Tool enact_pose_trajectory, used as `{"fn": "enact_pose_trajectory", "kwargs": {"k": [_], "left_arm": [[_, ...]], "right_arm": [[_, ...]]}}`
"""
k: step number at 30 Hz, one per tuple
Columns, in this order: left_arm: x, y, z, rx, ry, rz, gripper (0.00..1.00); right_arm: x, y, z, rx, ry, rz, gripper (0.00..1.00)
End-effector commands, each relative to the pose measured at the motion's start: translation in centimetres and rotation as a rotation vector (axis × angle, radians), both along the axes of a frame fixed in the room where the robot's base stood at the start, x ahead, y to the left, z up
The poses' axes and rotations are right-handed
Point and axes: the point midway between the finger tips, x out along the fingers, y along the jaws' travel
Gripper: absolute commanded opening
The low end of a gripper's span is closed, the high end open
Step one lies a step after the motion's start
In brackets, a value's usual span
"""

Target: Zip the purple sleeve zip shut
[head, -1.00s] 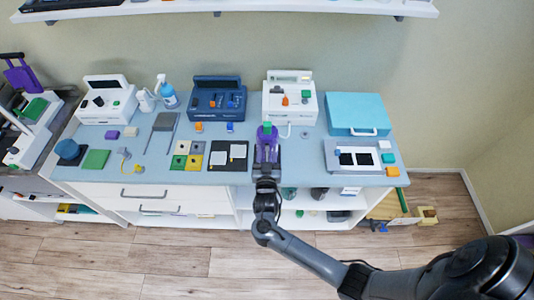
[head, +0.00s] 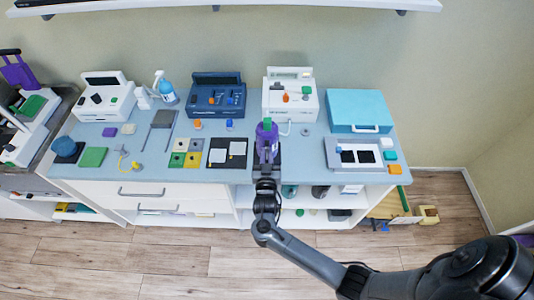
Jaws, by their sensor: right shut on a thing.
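The purple sleeve (head: 266,134) stands near the front edge of the counter, with a green piece at its top. It sits on a small dark base. My right gripper (head: 267,158) reaches in from the front and covers the sleeve's lower part. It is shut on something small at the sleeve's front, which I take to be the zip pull. The pull and the zip's teeth are too small and hidden to make out. My left gripper is not in view.
A white device (head: 290,98) and a dark blue device (head: 216,96) stand behind. A turquoise case (head: 358,108) is at the back right, a white tray (head: 352,143) in front of it. A black board (head: 216,160) lies just left of the sleeve.

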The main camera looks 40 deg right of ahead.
Motion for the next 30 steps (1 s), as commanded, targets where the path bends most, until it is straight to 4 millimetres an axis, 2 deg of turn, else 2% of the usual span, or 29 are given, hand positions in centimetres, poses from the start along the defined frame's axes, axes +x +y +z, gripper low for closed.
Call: {"fn": "enact_pose_trajectory", "kwargs": {"k": [1,6,9,18,19,24,30], "left_arm": [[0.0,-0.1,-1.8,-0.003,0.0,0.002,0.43],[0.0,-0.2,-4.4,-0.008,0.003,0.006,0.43],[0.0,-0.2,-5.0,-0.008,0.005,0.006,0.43],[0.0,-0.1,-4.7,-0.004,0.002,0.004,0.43],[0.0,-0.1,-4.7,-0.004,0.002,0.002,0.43],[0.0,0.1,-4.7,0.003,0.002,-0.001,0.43],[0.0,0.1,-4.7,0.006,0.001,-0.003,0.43]], "right_arm": [[0.0,0.0,-2.1,0.002,0.002,-0.001,0.0],[0.0,0.0,-5.5,0.001,0.001,-0.001,0.0],[0.0,0.0,-6.4,0.001,0.001,-0.001,0.0],[-0.1,0.0,-6.5,0.003,0.008,0.0,0.0],[-0.1,0.0,-6.6,0.003,0.009,0.0,0.18],[-0.1,0.0,-6.5,0.002,0.006,-0.001,0.43],[0.0,0.0,-6.3,0.001,0.003,-0.001,0.43]]}}
